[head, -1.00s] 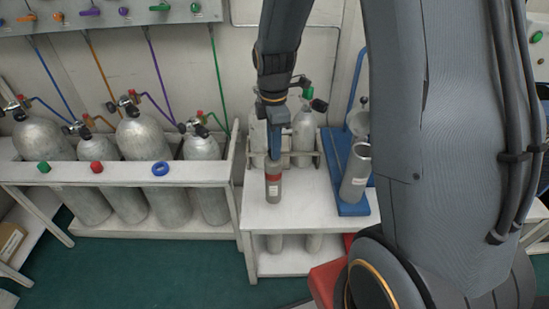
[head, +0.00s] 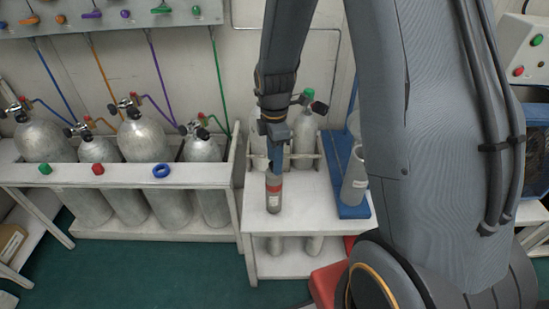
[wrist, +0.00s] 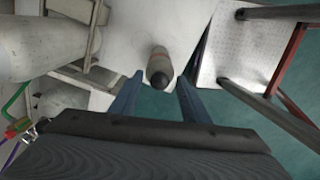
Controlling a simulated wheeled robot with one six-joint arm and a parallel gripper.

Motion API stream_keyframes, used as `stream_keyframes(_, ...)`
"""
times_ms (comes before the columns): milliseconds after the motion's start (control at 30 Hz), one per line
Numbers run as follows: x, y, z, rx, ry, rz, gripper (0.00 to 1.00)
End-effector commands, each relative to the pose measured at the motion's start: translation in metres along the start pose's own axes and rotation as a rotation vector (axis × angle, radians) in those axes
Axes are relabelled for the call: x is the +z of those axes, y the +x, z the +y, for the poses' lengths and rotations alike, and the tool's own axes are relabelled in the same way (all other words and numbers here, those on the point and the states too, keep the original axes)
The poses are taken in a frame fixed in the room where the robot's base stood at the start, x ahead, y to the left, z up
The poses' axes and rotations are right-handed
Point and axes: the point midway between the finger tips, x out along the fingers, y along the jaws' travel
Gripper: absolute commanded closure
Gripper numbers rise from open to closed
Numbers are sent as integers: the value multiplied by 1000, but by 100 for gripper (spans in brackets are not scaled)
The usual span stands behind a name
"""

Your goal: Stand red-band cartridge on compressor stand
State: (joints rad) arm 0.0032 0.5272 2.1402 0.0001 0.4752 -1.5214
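The grey cartridge with a red band (head: 273,194) stands upright, apparently on the white stand's top (head: 300,208), near its front. In the wrist view the cartridge (wrist: 159,62) shows its dark end between my fingers, with gaps on both sides. My gripper (head: 276,162) points down above the cartridge; in the wrist view my gripper (wrist: 159,92) is open, its blue fingers apart. A blue stand (head: 352,207) at the right holds a metal cylinder (head: 354,182), partly hidden by my arm. I cannot tell from the frames alone which stand is the compressor's.
Grey bottles (head: 305,135) stand in a rack behind the cartridge. A white rack (head: 120,175) with several large cylinders and hoses stands at the left. A box with buttons (head: 530,55) is at the far right. The white top around the cartridge is clear.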

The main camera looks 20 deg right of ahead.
Motion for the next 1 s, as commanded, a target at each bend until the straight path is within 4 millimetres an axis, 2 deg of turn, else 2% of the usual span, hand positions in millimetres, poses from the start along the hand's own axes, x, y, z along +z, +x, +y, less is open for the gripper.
stream_keyframes(267, 0, -8, 1, 2, 0, 0, 58)
stream_keyframes(367, 0, -22, 1, 4, 0, 0, 58)
stream_keyframes(700, 0, -90, 1, 4, 0, 0, 58)
stream_keyframes(900, 0, -115, 1, 2, 0, 0, 58)
stream_keyframes(1000, 0, -121, 0, 1, 5, 0, 58)
